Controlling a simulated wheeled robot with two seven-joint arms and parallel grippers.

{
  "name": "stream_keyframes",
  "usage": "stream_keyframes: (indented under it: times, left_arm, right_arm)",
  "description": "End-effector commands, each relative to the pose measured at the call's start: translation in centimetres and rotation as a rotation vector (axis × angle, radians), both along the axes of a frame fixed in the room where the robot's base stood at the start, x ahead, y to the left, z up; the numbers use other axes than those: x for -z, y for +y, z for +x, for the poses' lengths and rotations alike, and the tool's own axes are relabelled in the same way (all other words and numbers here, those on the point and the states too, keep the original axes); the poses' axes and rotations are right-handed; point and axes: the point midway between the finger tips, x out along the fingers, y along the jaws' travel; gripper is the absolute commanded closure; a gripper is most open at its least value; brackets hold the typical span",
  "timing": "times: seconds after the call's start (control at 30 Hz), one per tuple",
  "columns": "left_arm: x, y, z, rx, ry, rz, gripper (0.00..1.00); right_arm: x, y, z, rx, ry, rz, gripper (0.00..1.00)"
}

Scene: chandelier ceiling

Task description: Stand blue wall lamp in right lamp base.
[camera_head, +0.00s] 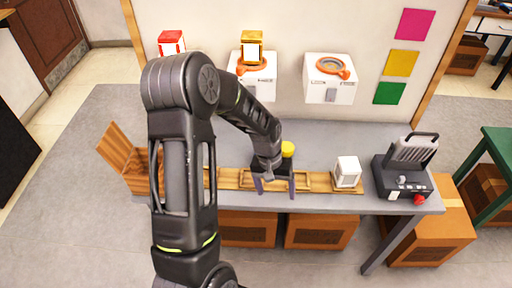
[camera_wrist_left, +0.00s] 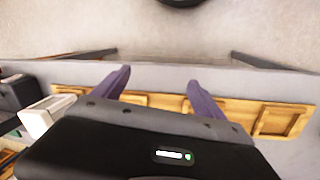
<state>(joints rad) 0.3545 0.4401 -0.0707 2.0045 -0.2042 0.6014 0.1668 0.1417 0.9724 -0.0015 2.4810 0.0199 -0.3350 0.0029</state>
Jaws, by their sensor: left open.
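The right lamp base (camera_head: 330,91) is a white wall box with an orange ring on top, and no lamp stands in it. The middle base (camera_head: 262,88) holds a yellow-framed lamp (camera_head: 252,47). A red-framed lamp (camera_head: 171,43) shows at the left, and what is under it is hidden by my arm. I see no clearly blue lamp. A white block-like object (camera_head: 347,171), possibly a lamp, stands on the right end of the wooden rack. My left gripper (camera_head: 275,190) is open and empty over the rack, left of that object; its fingers also show in the left wrist view (camera_wrist_left: 158,80).
The wooden rack (camera_head: 229,178) runs along the grey table (camera_head: 330,140). A dark machine with a red button (camera_head: 405,175) stands at the right, and a wooden crate (camera_head: 128,165) at the left. Boxes (camera_head: 320,232) sit below.

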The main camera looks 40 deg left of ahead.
Motion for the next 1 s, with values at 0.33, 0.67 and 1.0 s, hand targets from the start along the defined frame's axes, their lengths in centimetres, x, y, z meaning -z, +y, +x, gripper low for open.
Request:
stream_keyframes:
  times: [0.33,0.67,1.0]
  left_arm:
    - [11.9,-13.1,-7.7,0.096,-0.003,-0.129,0.18]
    - [22.6,-23.5,-16.1,0.228,-0.066,-0.176,0.18]
    - [23.6,-24.8,-16.4,0.268,-0.093,-0.179,0.18]
  right_arm:
    - [0.5,0.0,0.0,-0.001,0.000,0.001,1.00]
    - [7.8,0.6,0.6,-0.006,-0.030,0.019,1.00]
    - [9.0,0.8,0.8,-0.010,-0.040,0.026,1.00]
